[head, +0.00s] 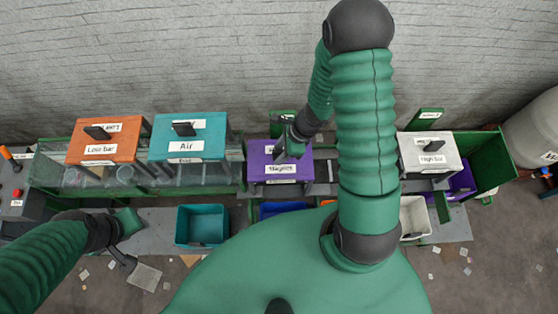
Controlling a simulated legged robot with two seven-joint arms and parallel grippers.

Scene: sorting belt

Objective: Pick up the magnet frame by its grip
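The magnet frame is the purple box-like frame (262,173) with a "Magnets" label, on the belt line in the middle of the head view. My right arm reaches up and bends back to the left, so that my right gripper (288,150) is over the top of this frame, at its grip. The gripper covers most of the grip, and I cannot tell whether the fingers are around it or just beside it. My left gripper (127,243) is low at the left, away from the frame, with nothing visible in it. Its finger opening is unclear.
An orange frame (120,152) and a teal frame (208,145) stand left of the purple one, and a white frame (437,165) stands at the right. A teal bin (179,227) sits in front.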

